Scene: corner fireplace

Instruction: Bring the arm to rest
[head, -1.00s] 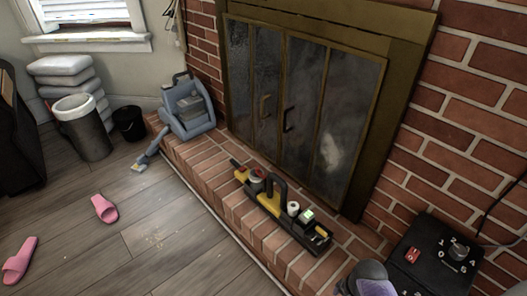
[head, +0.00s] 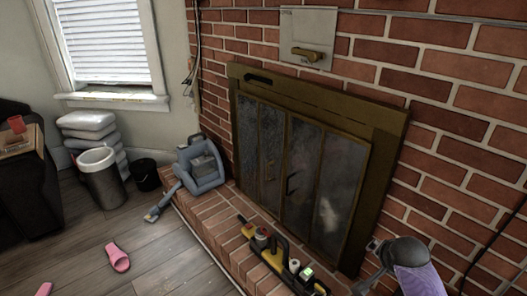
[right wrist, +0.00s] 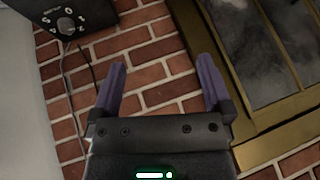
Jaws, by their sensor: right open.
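My right gripper (right wrist: 159,78) shows in the right wrist view with its two purple fingers apart and nothing between them. Beyond the fingers is red brick wall (right wrist: 145,60). In the head view, part of my right arm (head: 418,280), dark grey and purple, is at the bottom right in front of the brick. Its fingertips cannot be made out there. My left gripper is not in view.
The brass-framed fireplace (head: 300,165) fills the middle. A black and yellow tool caddy (head: 282,262) and a blue-grey machine (head: 203,165) stand on the brick hearth (head: 215,210). A black box with a dial (right wrist: 65,20) shows in the wrist view. Pink slippers (head: 117,257) lie on the floor.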

